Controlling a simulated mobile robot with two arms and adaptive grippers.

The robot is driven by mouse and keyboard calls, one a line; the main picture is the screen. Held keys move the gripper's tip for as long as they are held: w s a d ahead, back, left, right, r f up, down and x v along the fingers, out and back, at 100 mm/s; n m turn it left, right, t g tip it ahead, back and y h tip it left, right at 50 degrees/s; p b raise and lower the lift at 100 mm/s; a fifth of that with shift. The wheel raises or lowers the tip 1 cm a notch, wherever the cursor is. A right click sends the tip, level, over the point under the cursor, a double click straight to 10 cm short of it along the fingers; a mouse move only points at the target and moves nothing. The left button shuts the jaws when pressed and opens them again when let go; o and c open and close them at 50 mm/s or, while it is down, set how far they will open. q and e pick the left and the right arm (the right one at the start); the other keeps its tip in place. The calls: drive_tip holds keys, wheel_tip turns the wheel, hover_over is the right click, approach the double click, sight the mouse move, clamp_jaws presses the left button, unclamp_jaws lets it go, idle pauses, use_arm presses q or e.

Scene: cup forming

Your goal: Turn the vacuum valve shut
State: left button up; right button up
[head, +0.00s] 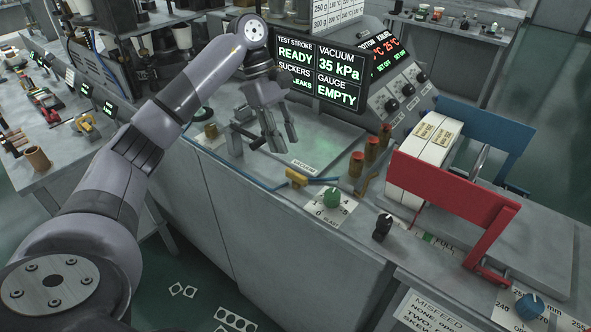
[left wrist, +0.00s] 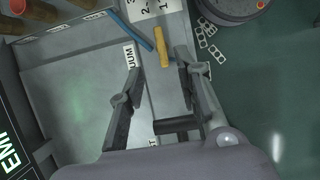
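The vacuum valve shows as a short yellow handle (head: 296,178) on the bench's front edge, beside a "VACUUM" label. Blue tubing (head: 245,176) runs up to it. My left gripper (head: 280,146) is open and empty, pointing down above the bench, up and to the left of the handle and apart from it. In the left wrist view the yellow handle (left wrist: 163,47) appears between the tips of my open left gripper (left wrist: 158,58), lying lower than them. The display (head: 322,75) reads vacuum 35 kPa. My right gripper is not in view.
A green knob (head: 331,197) stands right of the valve, with a black knob (head: 383,227) farther right. Several copper-coloured cylinders (head: 356,163) stand behind. A red frame (head: 455,185) holds white stacks at right. A dark bar (left wrist: 177,124) crosses low between the fingers.

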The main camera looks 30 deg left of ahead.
sight(296, 173)
use_arm(q)
drive_tip(key=x, duration=0.3)
drive_tip(key=shift+s+d+f+p, duration=0.15)
drive_tip(key=shift+f+p, duration=0.1)
drive_tip(key=shift+p, duration=0.1)
drive_tip(key=x, duration=0.3)
drive_tip(key=shift+d+f+p, duration=0.15)
drive_tip(key=shift+f+p, duration=0.15)
drive_tip(key=shift+f, duration=0.05)
drive_tip(key=shift+d+f, duration=0.15)
drive_tip(key=shift+f, duration=0.35)
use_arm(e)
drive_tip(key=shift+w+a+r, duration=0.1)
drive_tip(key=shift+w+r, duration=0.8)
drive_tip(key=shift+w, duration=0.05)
use_arm(q)
drive_tip(key=shift+c, duration=0.5)
clamp_jaws()
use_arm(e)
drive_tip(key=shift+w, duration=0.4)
